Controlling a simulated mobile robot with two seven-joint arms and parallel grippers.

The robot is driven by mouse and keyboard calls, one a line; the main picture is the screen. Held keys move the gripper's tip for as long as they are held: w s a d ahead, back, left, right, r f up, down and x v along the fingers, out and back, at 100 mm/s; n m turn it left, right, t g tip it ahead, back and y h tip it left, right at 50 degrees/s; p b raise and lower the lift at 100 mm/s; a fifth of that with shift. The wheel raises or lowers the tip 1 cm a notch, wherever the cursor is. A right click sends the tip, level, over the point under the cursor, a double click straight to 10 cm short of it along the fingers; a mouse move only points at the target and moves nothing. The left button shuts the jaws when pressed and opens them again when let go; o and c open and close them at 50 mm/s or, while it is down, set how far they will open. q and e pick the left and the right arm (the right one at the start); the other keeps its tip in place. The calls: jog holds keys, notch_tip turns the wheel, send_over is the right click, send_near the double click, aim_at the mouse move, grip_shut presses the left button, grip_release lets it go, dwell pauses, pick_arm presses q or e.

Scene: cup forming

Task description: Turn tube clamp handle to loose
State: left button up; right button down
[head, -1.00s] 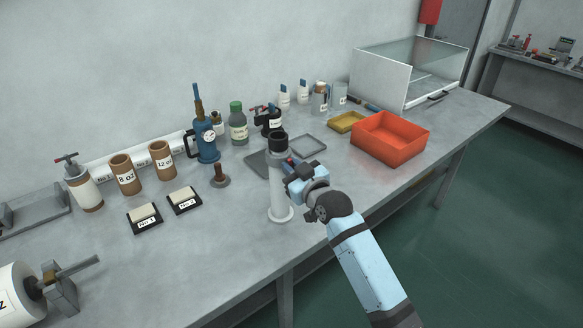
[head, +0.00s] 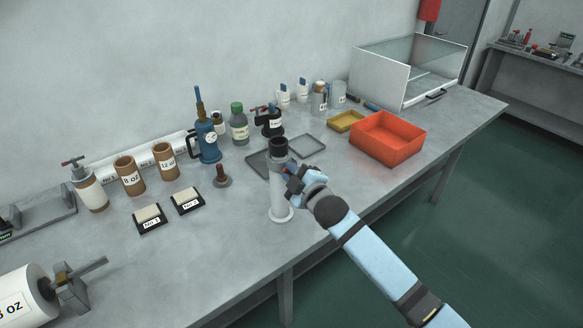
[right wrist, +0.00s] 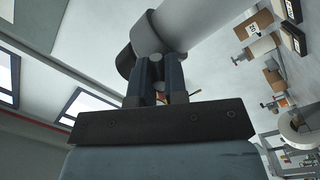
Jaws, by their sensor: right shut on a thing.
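A pale upright tube (head: 281,203) with a dark top stands on a round foot near the bench's front edge. In the right wrist view the tube (right wrist: 195,25) slants across the top, with a dark clamp collar (right wrist: 145,38) around it. My right gripper (head: 289,172) is at the tube's right side, below its top. In the wrist view its two fingers (right wrist: 158,78) are shut on the tube clamp handle (right wrist: 155,58), close against the collar. Most of the handle is hidden by the fingers. My left gripper is out of view.
An orange bin (head: 388,138) and yellow tray (head: 346,121) lie to the right. A flat grey tray (head: 306,146) is behind the tube. A small brown-handled tool (head: 222,176) and black pads (head: 187,202) stand left.

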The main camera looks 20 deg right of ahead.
jog(key=n+p, duration=0.1)
jog(key=n, duration=0.4)
jog(key=shift+n+p, duration=0.65)
jog(key=shift+n, duration=1.35)
jog(key=c, duration=1.1)
grip_release()
